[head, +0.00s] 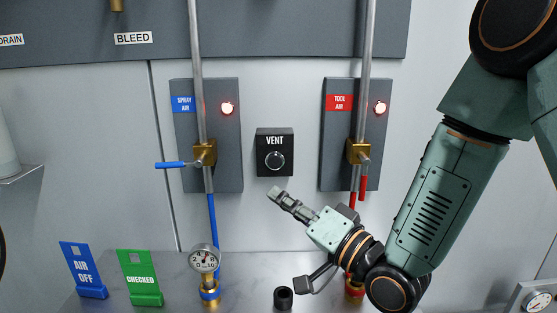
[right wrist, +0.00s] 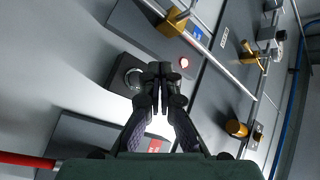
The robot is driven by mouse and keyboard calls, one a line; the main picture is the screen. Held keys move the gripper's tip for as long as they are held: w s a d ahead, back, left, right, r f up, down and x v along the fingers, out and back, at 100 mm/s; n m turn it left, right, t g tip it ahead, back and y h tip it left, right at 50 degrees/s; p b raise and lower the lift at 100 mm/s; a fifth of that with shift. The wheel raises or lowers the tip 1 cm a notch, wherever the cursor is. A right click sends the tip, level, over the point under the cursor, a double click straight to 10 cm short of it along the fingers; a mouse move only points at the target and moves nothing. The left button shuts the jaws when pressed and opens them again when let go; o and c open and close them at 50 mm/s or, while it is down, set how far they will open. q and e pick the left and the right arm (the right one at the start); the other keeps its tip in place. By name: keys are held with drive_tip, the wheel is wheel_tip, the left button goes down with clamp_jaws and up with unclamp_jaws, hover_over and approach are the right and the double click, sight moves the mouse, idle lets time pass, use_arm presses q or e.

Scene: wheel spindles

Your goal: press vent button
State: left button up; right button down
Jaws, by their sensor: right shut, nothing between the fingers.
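The vent button (head: 275,160) is a round dark knob with a light ring on a black box labelled VENT (head: 275,138), fixed to the wall between two grey panels. My right gripper (head: 274,193) is shut and empty. In the head view its tip shows just below the VENT box, pointing up and left towards it. In the right wrist view the shut fingertips (right wrist: 160,72) show beside the button (right wrist: 131,78) and overlap its housing. I cannot tell whether they touch it. My left gripper is not in view.
The SPRAY AIR panel (head: 228,150) with a blue-handled valve (head: 171,165) is left of the box. The TOOL AIR panel (head: 335,165) with red handles is right. Blue AIR OFF (head: 83,270) and green CHECKED (head: 139,277) signs and a gauge (head: 204,259) stand on the bench.

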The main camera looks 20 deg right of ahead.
sight(275, 162)
drive_tip(key=w+d+r+m, duration=0.1)
drive_tip(key=w+d, duration=0.1)
drive_tip(key=w, duration=0.5)
drive_tip(key=shift+w+r+t, duration=0.25)
drive_tip(key=shift+w+t, duration=0.1)
drive_tip(key=shift+t, duration=0.05)
idle(1.0)
drive_tip(key=shift+s+a+r, duration=0.15)
drive_tip(key=shift+a, duration=0.1)
drive_tip(key=shift+d, duration=0.2)
